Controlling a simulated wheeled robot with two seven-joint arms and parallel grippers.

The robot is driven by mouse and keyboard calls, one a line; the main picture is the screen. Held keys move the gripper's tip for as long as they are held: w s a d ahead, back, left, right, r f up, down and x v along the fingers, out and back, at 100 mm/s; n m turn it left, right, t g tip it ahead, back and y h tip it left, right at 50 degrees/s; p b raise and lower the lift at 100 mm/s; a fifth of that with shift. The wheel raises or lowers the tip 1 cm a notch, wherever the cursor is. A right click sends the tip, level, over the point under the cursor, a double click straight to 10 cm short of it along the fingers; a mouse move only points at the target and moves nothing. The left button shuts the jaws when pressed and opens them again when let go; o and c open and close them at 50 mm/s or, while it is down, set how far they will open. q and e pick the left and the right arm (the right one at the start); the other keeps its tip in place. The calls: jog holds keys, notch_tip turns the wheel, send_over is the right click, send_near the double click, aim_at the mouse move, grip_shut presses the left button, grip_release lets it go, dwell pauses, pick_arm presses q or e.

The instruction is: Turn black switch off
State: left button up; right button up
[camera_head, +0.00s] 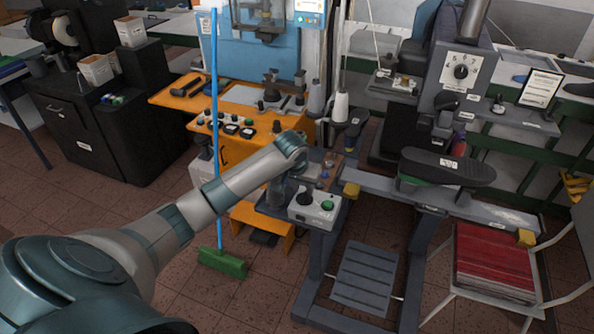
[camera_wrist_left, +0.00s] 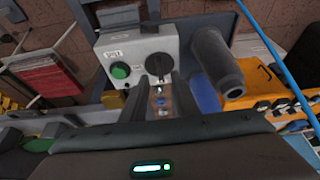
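The black switch (camera_head: 307,198) is a round black knob on a light grey control box (camera_head: 316,212), beside a green button (camera_head: 328,206). In the left wrist view the black switch (camera_wrist_left: 158,65) is on the box's face, right of the green button (camera_wrist_left: 120,71). My left gripper (camera_wrist_left: 161,82) is open, with its two dark fingers pointing at the box and their tips just short of or around the switch; contact cannot be told. In the head view the gripper is above and behind the box, partly hidden by my wrist. My right gripper is not in view.
A dark cylinder (camera_wrist_left: 216,62) stands close to the right of the fingers in the wrist view. An orange bench (camera_head: 180,97) with buttons is behind the arm. A blue-handled broom (camera_head: 216,130) stands left of the box.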

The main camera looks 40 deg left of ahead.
pick_arm(q)
jog(key=b+v, duration=0.3)
jog(key=v, duration=1)
jog(key=shift+s+r+b, duration=0.2)
jog(key=shift+b, duration=0.1)
